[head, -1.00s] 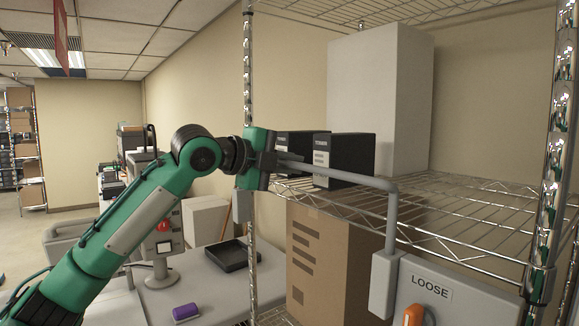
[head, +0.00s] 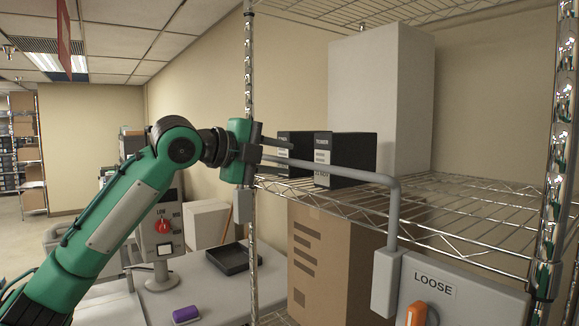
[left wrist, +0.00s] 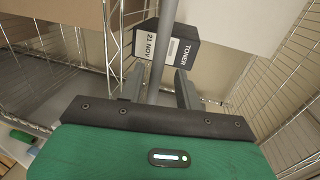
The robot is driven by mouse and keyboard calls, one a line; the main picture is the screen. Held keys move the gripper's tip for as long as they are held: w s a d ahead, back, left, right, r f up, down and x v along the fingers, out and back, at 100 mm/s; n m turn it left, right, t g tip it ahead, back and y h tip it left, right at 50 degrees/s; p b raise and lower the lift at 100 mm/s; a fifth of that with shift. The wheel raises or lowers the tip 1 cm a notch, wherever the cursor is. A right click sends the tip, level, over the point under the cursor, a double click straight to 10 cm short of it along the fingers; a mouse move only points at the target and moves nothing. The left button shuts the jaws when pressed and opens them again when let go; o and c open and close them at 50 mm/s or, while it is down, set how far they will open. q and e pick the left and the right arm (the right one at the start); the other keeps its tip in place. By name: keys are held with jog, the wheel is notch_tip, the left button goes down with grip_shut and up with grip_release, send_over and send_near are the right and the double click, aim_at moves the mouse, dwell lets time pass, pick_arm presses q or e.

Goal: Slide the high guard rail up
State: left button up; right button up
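The high guard rail (head: 345,174) is a grey bar across the front of the wire shelf, a little above its front edge. Its right end bends down into a grey socket (head: 387,282); a second grey socket (head: 244,206) is on the left post. My left gripper (head: 277,150) is at the rail's left part, with its fingers spread. In the left wrist view the rail (left wrist: 161,62) passes between the two separated fingers (left wrist: 159,90), with gaps on both sides. Whether it lies fully within their reach is unclear. The rail's left end is hidden behind my gripper. My right gripper is out of view.
Black toner boxes (head: 346,160) and a tall white box (head: 381,95) stand on the shelf behind the rail. A cardboard box (head: 328,262) is below. A "LOOSE" panel with an orange handle (head: 417,313) is at lower right. A chrome post (head: 250,100) is close to my gripper.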

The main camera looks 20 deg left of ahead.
pick_arm(q)
jog(key=b+v, duration=0.3)
jog(key=v, duration=0.7)
jog(key=shift+s+a+b, duration=0.2)
jog(key=shift+s+b, duration=0.1)
jog(key=shift+b, duration=0.05)
jog(key=shift+r, duration=0.15)
